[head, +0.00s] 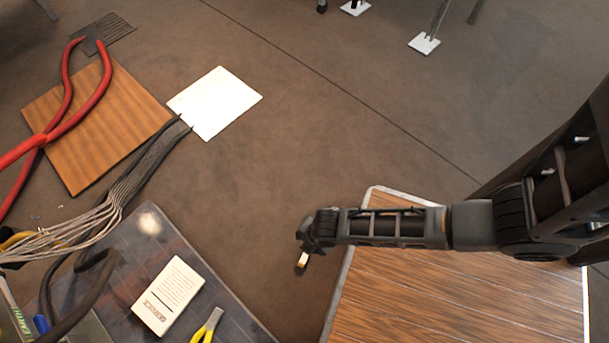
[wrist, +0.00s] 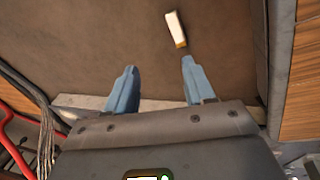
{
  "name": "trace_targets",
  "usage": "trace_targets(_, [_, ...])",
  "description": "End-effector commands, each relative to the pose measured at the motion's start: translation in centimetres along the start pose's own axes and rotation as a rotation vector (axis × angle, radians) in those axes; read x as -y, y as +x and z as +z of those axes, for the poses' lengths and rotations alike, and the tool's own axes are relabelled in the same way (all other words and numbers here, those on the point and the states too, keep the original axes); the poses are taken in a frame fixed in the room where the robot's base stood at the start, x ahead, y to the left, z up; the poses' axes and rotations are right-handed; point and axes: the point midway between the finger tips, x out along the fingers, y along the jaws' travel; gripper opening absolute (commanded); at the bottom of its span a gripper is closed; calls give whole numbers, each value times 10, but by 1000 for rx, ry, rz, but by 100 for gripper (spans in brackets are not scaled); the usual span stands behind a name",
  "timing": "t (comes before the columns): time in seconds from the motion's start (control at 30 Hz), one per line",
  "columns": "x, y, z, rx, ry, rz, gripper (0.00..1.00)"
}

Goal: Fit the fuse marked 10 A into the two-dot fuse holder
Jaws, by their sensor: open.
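A small white piece with a brass-coloured end (head: 303,260), which looks like a fuse, shows just below my gripper (head: 307,240) in the head view. In the wrist view the same piece (wrist: 175,28) is ahead of my open fingers (wrist: 158,68), nearer the right finger's line. It is apart from both fingertips, and nothing is between them. No marking on it can be read. I cannot tell its height above the brown floor. I cannot make out a two-dot fuse holder in either view.
A wooden-topped surface (head: 450,300) with a pale edge lies below my arm. A dark panel (head: 235,318) at lower left carries a white labelled box (head: 168,296), yellow-handled pliers (head: 206,327) and cables. A wooden board (head: 95,125) and white sheet (head: 214,103) lie on open floor.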

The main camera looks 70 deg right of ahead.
Motion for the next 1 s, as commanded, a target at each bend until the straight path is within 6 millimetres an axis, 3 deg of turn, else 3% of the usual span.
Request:
trace_targets(0.03, [1,36,-6,14,-51,-45,53])
trace_targets(0.2, [7,76,-19,43,-179,-165,53])
trace_targets(0.77, [21,123,-20,51,-227,-212,53])
trace_targets(1.0, [31,154,-17,51,-226,-212,53])
